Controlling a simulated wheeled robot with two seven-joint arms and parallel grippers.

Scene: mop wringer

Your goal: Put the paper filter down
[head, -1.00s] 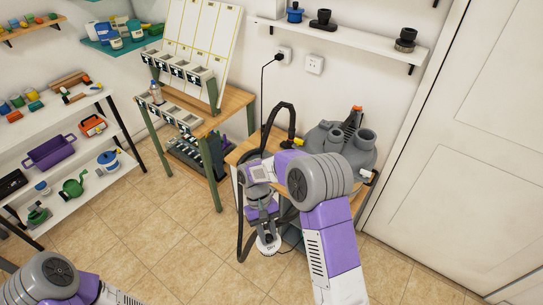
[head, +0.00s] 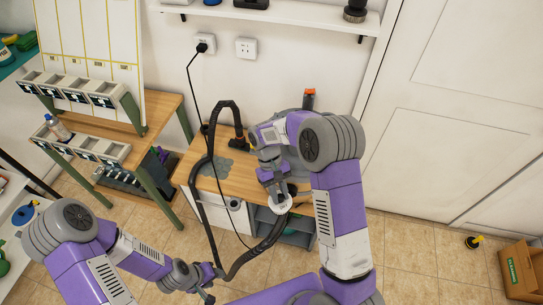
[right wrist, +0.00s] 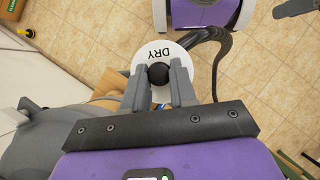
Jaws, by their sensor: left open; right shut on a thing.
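The paper filter (head: 284,207) is a white disc held in front of the wooden workbench's front edge in the head view. In the right wrist view the filter (right wrist: 140,60) shows the word DRY and a round black knob in its middle. My right gripper (head: 277,190) is shut on that knob; its fingertips (right wrist: 159,78) sit on either side of it. My left gripper (head: 207,290) is low at the bottom of the head view, open, close to the black hose (head: 207,215). Whether it touches the hose I cannot tell.
The workbench top (head: 235,182) has a grey patch and free room at its left. A grey vacuum head (head: 290,157) stands behind my right arm, mostly hidden. A cardboard box (head: 520,270) lies on the floor at right.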

